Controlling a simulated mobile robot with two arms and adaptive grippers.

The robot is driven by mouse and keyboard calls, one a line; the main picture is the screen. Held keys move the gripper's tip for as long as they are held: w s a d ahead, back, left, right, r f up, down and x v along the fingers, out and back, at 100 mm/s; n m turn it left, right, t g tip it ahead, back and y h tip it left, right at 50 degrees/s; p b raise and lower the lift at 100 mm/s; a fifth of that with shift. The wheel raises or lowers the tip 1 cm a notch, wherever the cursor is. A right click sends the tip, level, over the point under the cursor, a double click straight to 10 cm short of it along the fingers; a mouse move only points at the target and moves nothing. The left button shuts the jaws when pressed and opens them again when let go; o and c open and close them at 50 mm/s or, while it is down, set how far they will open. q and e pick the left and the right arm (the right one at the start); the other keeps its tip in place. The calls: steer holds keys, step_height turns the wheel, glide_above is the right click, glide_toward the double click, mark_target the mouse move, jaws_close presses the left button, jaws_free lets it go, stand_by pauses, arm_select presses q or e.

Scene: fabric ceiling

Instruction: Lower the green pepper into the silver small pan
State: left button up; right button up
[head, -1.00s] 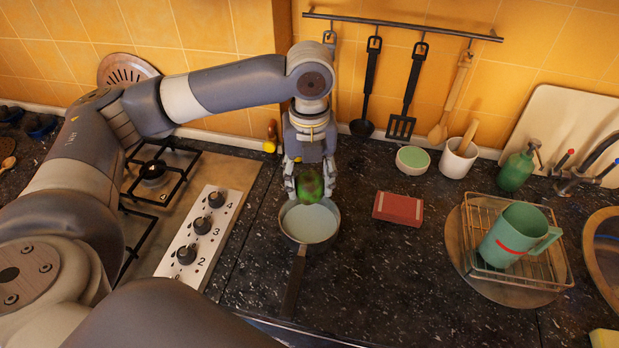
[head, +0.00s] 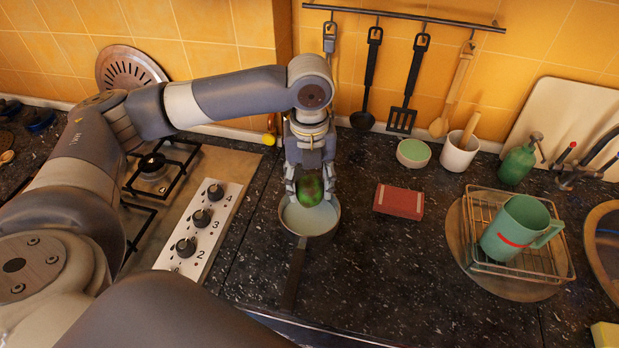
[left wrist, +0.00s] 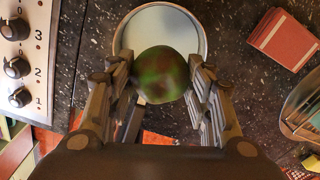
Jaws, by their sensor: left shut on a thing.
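The green pepper (head: 310,190) is round and dark green with reddish patches. My left gripper (head: 310,187) is shut on it, with a finger on each side. The silver small pan (head: 310,222) stands on the dark counter with its dark handle pointing toward the front. In the head view the pepper overlaps the back part of the pan's opening. In the left wrist view the pepper (left wrist: 162,75) sits between the fingertips (left wrist: 161,85) and covers the near part of the pan (left wrist: 162,22). I cannot tell whether it touches the pan. My right gripper is not in view.
A stove (head: 150,215) with a knob panel lies left of the pan. A red box (head: 399,201) lies to its right, with a green-topped bowl (head: 413,153) behind. A wire rack (head: 548,262) holds a green mug (head: 512,235). The counter right of the pan's handle is clear.

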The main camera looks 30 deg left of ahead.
mark_target(309, 181)
arm_select(q)
steer(key=shift+f+b, duration=0.4)
steer(key=shift+f, duration=1.55)
steer(key=shift+f+b, duration=0.3)
steer(key=shift+f, duration=0.65)
steer(key=shift+f+b, duration=0.5)
steer(key=shift+f, duration=1.05)
stand_by(0.4)
steer(key=o, duration=1.2)
steer(key=shift+r, duration=0.1)
step_height(309, 181, up, 12)
steer(key=shift+f, duration=0.1)
